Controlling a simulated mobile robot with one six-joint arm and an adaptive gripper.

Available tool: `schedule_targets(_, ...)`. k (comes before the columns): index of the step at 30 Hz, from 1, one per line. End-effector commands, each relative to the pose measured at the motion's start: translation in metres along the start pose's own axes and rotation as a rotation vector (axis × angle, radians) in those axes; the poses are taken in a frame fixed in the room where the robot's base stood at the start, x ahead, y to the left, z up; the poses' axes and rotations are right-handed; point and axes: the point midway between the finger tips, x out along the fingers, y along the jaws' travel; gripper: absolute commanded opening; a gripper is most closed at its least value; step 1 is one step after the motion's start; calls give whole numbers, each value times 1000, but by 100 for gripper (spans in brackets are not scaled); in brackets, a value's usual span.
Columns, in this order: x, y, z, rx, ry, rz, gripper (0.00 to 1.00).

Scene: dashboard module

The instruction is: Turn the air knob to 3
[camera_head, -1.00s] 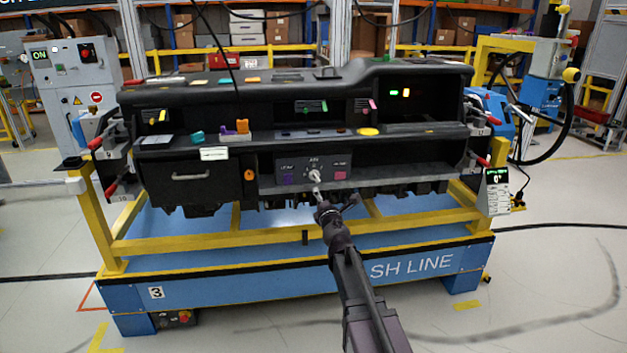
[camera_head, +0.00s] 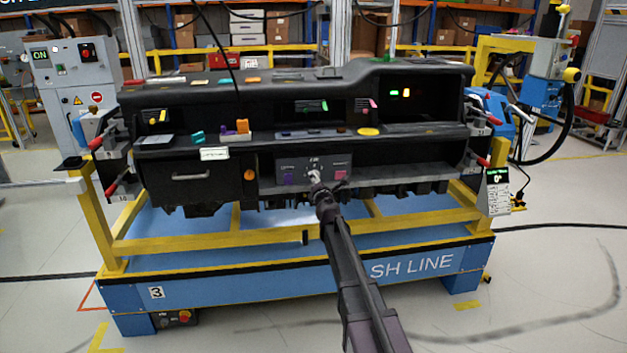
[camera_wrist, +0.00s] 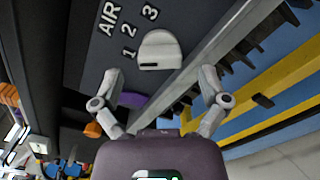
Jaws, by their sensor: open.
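The air knob (camera_wrist: 160,50) is a pale grey, rounded knob with one flat edge and a dark slot in that edge. It sits on a dark panel (camera_wrist: 85,40) marked AIR, 1, 2 and 3. I cannot tell which number it points to. My gripper (camera_wrist: 161,74) is open, with one finger to each side just short of the knob; no contact shows. In the head view my gripper (camera_head: 322,186) is in front of the panel (camera_head: 301,163) and hides part of the knob.
A purple button (camera_head: 288,179) and a pink button (camera_head: 340,175) flank the knob. A shelf ledge (camera_head: 390,179) runs along the panel's right. A yellow frame (camera_head: 170,246) lies below the dashboard. The floor in front is clear.

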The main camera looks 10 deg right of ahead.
Motion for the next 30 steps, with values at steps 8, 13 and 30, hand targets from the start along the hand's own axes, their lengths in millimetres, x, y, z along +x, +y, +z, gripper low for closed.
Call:
schedule_targets(8,24,0,0,0,0,0,94)
schedule_targets(13,26,0,0,0,0,0,94)
schedule_targets(30,25,8,-13,21,5,1,12)
